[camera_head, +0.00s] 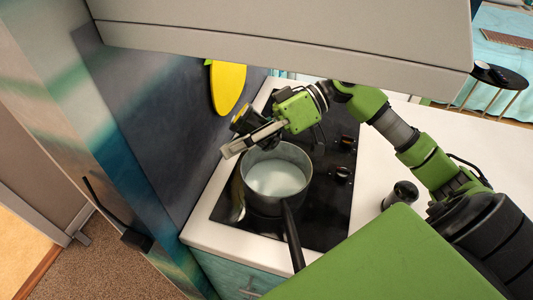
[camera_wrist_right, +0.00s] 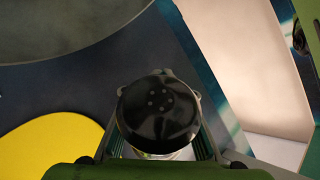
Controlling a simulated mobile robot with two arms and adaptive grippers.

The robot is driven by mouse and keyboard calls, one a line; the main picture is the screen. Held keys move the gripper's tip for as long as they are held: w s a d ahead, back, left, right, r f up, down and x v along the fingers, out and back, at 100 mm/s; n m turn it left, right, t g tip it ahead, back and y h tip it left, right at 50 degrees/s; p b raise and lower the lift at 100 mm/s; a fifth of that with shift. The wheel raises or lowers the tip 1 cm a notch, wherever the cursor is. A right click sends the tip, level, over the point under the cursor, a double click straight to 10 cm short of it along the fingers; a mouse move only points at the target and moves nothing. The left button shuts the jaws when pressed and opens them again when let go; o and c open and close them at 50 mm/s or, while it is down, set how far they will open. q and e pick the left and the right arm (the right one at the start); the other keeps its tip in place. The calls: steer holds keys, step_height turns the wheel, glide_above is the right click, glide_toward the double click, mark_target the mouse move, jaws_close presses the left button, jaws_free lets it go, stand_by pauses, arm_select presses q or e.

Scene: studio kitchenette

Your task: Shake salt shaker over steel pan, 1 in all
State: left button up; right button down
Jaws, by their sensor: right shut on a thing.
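The steel pan (camera_head: 249,200) stands on the black cooktop with whitish contents in it. Its dark handle points toward the front. My right gripper (camera_head: 240,144) is above the pan's far left rim. In the right wrist view it is shut on the salt shaker (camera_wrist_right: 158,112), whose black holed cap faces the camera. The shaker's body is mostly hidden below the cap, and its tilt in the head view is hard to tell. My left gripper is not in view.
A second dark-topped shaker (camera_head: 401,195) stands on the white counter right of the cooktop (camera_head: 325,205). A yellow board (camera_head: 228,87) is on the dark wall behind. A pale cabinet (camera_head: 300,45) hangs above my right arm.

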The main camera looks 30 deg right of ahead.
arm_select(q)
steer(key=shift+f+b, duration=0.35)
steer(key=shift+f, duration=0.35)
arm_select(e)
step_height(320, 180, down, 2)
steer(key=shift+f, duration=0.1)
arm_select(q)
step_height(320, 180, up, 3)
steer(key=p, duration=0.2)
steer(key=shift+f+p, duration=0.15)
steer(key=shift+p, duration=0.2)
arm_select(e)
step_height(320, 180, up, 3)
steer(key=shift+r, duration=0.2)
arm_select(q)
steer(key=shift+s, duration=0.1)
arm_select(e)
steer(key=shift+f, duration=0.1)
